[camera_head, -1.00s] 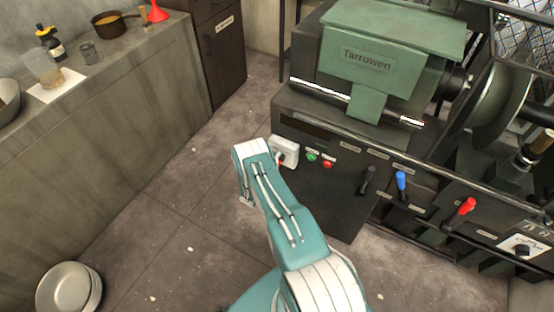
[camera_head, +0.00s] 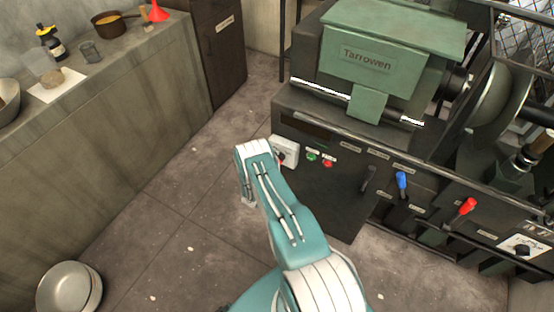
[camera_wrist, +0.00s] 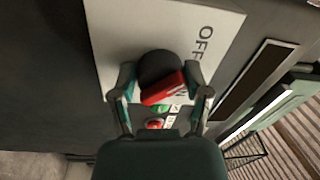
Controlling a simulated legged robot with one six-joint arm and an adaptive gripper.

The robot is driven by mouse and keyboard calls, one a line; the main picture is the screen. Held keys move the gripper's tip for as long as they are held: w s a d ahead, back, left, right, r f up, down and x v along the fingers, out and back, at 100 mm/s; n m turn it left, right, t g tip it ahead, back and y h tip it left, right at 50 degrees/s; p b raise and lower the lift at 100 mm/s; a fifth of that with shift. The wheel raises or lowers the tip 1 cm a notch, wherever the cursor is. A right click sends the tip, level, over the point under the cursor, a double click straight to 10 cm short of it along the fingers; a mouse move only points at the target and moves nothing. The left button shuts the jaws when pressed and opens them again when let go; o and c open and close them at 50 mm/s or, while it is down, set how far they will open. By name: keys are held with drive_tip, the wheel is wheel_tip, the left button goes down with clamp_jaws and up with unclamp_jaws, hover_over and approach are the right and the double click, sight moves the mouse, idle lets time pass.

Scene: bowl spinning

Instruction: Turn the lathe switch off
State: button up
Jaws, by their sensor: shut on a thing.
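The lathe switch is a black round knob with a red grip bar (camera_wrist: 163,88) on a white plate (camera_wrist: 112,42) marked "OFF". In the wrist view my gripper (camera_wrist: 160,84) has one finger on each side of the red bar and is shut on it. In the head view the white switch box (camera_head: 285,148) is on the front of the dark lathe (camera_head: 330,185), partly hidden behind my arm. My fingers cannot be made out there. The "OFF" lettering is at the upper right of the knob in the wrist view.
A green button (camera_head: 312,156) and a red button (camera_head: 328,163) lie right of the switch. Black, blue (camera_head: 401,181) and red (camera_head: 467,206) levers are farther right. A workbench (camera_head: 125,110) runs along the left.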

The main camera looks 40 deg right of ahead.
drive_tip(key=shift+s+a+f, duration=0.1)
drive_tip(key=shift+s+f, duration=0.05)
drive_tip(key=shift+f, duration=0.15)
drive_tip(key=o, duration=1.1)
drive_tip(key=shift+r, duration=0.15)
drive_tip(key=v, duration=1.1)
drive_tip(key=shift+a, duration=0.4)
